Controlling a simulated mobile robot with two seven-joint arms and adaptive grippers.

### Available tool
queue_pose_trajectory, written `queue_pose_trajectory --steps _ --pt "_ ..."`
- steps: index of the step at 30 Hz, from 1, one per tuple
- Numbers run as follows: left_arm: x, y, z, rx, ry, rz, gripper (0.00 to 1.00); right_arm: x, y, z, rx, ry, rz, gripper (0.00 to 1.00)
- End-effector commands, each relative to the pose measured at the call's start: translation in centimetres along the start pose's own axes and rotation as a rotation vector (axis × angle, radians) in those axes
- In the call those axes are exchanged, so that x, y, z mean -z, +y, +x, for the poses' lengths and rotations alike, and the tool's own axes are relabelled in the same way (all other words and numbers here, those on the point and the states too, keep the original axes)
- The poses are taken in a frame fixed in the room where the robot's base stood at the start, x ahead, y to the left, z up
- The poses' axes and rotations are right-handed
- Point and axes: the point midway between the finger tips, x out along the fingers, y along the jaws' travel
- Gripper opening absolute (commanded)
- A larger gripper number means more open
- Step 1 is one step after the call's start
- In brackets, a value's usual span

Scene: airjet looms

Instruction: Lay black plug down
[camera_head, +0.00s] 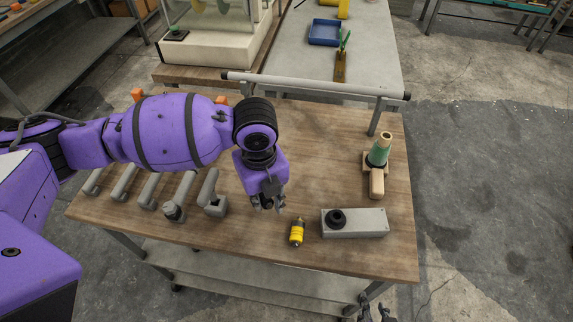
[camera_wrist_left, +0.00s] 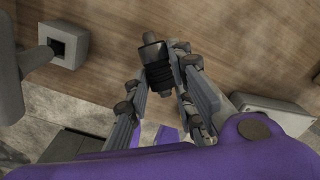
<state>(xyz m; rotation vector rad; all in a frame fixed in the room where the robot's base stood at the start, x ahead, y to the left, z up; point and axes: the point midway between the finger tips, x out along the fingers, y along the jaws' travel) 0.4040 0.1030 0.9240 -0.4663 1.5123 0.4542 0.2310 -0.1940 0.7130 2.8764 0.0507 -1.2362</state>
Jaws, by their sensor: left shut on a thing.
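My left gripper (camera_head: 267,203) is over the wooden table, left of the grey box. In the wrist view its fingers (camera_wrist_left: 158,85) are shut on a black plug (camera_wrist_left: 157,66) with a ribbed body and a lighter tip pointing away from the gripper. In the head view the held plug is hard to make out against the dark fingers. Whether it touches the table cannot be told. My right gripper (camera_head: 374,308) is at the bottom edge, off the table's front; its fingers look apart and empty.
A yellow cylinder (camera_head: 297,232) and a grey box (camera_head: 365,223) with a black round part (camera_head: 337,218) lie to the right. A green-wound cone (camera_head: 379,152) is farther back. Several grey pipe-like fittings (camera_head: 174,198) line the left. Bare wood (camera_head: 325,160) lies behind the box.

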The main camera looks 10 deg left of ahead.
Motion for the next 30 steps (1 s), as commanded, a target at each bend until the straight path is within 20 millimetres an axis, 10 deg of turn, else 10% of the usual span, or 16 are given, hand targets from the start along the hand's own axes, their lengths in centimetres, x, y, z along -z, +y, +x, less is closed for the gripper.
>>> queue_pose_trajectory --steps 30 --pt "0.1 0.1 2.2 -0.002 0.002 -0.001 0.00 -1.0 0.0 0.1 0.002 -0.017 -0.003 0.30"
